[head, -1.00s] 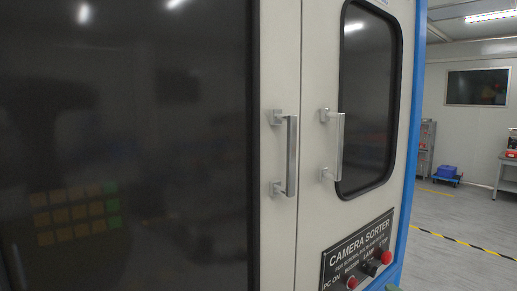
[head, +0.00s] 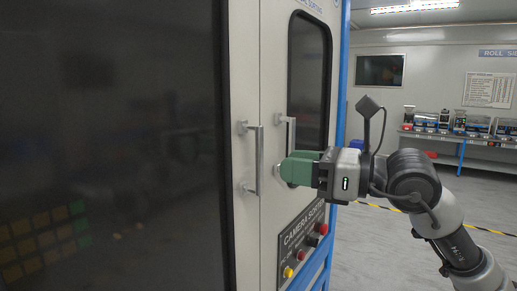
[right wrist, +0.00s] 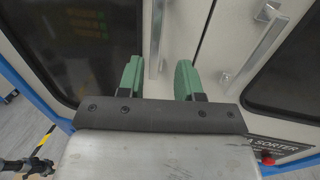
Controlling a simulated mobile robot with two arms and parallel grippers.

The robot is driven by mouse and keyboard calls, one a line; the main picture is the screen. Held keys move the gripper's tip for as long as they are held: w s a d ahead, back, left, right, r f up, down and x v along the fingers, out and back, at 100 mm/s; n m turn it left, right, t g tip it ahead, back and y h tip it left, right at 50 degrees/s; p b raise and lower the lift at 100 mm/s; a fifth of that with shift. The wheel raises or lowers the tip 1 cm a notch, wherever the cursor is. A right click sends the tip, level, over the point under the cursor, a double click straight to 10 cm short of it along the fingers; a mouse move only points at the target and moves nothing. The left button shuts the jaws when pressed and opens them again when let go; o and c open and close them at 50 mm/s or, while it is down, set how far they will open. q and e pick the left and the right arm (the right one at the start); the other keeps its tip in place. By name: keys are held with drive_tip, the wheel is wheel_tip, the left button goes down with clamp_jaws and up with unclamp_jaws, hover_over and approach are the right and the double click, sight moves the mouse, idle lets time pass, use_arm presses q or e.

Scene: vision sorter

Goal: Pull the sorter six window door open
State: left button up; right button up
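The camera sorter is a pale cabinet with two doors side by side. The left door (head: 241,70) has a large dark window and a vertical silver handle (head: 251,160). The right door (head: 271,60) has a narrower dark window and its own silver handle (head: 290,133), whose lower part my right gripper (head: 284,168) hides. In the right wrist view its green fingers (right wrist: 159,80) are apart and empty. The left door's handle (right wrist: 156,35) shows ahead between them, and the right door's handle (right wrist: 248,50) is to the right. Which door is the six window door cannot be told. My left gripper is not seen.
A control panel (head: 299,236) with red, yellow and black knobs is below the right door's window. Blue frame edges (head: 341,80) border the cabinet. Open grey floor (head: 385,255) with yellow-black tape lies to the right. A bench (head: 465,140) with devices stands far behind.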

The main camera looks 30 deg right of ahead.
sight(259, 189)
drive_tip(key=shift+p+x, duration=2.05)
drive_tip(key=shift+x, duration=1.2)
drive_tip(key=shift+s+a+r, duration=0.1)
drive_tip(key=shift+s+a, duration=0.05)
drive_tip(key=shift+a, duration=0.1)
clamp_jaws()
